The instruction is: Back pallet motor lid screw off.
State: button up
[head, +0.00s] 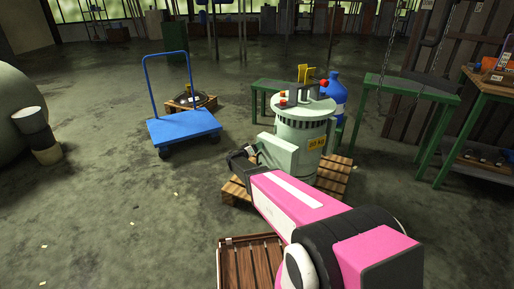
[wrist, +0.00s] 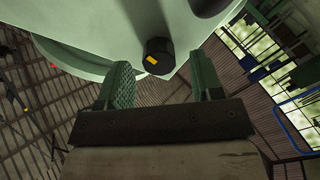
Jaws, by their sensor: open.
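A pale green motor housing (head: 305,130) with a yellow label stands upright on a wooden pallet (head: 335,180). A pale green box-like lid (head: 279,155) sticks out from its side toward me. In the wrist view a black round screw head (wrist: 158,57) with a yellow mark sits on the pale green surface (wrist: 110,22). My gripper (wrist: 163,82) is open, its two green-padded fingers either side of and just short of the screw, apart from it. In the head view my gripper (head: 241,158) is at the left of the lid, partly hidden by my arm.
A blue cart (head: 184,127) stands to the left, with a small pallet (head: 191,104) behind it. An empty wooden crate (head: 250,262) is at the front. Green tables (head: 410,85) and a blue gas bottle (head: 335,90) stand behind and right. The floor at left is mostly clear.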

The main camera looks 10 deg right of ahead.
jog(key=shift+w+d, duration=0.3)
jog(key=shift+d, duration=0.1)
jog(key=c, duration=0.9)
